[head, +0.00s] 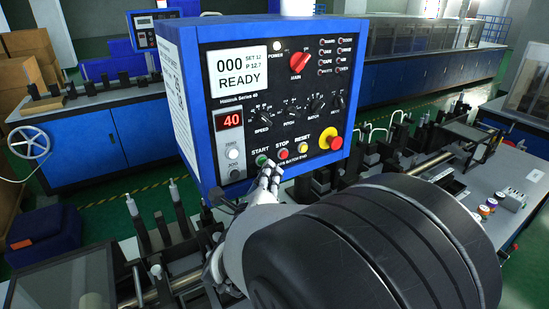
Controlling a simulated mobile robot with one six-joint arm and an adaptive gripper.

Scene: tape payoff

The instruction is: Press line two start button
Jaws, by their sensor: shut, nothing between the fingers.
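A blue control box with a black panel (233,122) faces me in the middle of the head view. Its screen (238,71) reads "000 READY". The green START button (262,160) sits low on the panel, left of the red STOP button (282,154) and the yellow RESET button (303,148). My gripper (268,168) is shut and empty. Its tips appear just below and right of the START button. I cannot tell whether they touch it. No line number is readable on this box. My arm hides what lies below the panel on the right.
A red emergency knob on a yellow base (333,139) sits right of RESET. A second, smaller control box (146,32) stands at the back left. Machine rails and upright posts (140,226) lie below the panel. Cardboard boxes (22,58) stand at far left.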

